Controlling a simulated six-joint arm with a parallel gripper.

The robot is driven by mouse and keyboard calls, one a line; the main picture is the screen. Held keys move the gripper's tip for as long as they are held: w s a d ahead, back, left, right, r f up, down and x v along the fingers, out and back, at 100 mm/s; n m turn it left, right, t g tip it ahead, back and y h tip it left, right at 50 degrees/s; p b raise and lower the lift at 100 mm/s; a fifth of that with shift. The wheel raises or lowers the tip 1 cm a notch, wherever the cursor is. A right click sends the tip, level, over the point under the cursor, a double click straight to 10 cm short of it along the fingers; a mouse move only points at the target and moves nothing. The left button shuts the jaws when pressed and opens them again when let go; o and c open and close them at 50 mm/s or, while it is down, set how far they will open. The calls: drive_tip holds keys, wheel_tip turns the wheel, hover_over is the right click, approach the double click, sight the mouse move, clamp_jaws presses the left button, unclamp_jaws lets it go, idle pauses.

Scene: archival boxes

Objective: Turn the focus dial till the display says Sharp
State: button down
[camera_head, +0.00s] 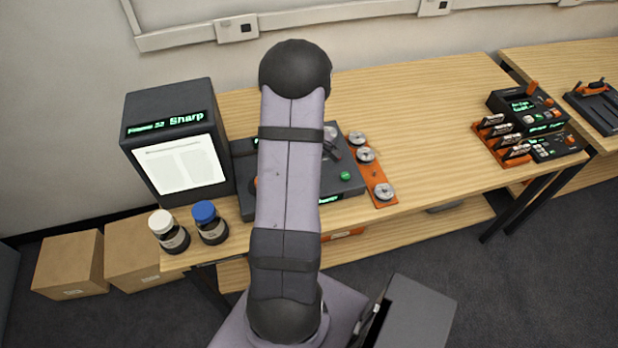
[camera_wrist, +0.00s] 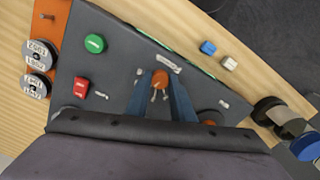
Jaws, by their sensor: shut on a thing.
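The reader's display (camera_head: 167,123) stands at the left of the bench and shows the word "Sharp" in green. Its lit screen (camera_head: 180,163) shows a pale page. An orange dial (camera_wrist: 160,76), taken as the focus dial, is on the dark console (camera_wrist: 121,69). My gripper (camera_wrist: 160,88) is shut on this dial, with a blue finger on each side of it. The label beside the dial is too small to read surely. In the head view my arm hides the gripper and the held dial. The console (camera_head: 246,148) also shows there.
A green button (camera_wrist: 95,43) and a red switch (camera_wrist: 81,88) are on the console. Metal reels (camera_head: 384,191) sit on an orange strip to its right. A blue-lidded bottle (camera_head: 209,223) and a white-lidded bottle (camera_head: 168,232) stand at the front left. The middle bench is clear.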

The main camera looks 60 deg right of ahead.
drive_tip(key=c, duration=1.5)
unclamp_jaws()
drive_tip(key=shift+c, duration=0.2)
drive_tip(key=shift+r, duration=0.1)
drive_tip(key=shift+r+b, duration=0.95)
drive_tip(key=shift+r, duration=2.65)
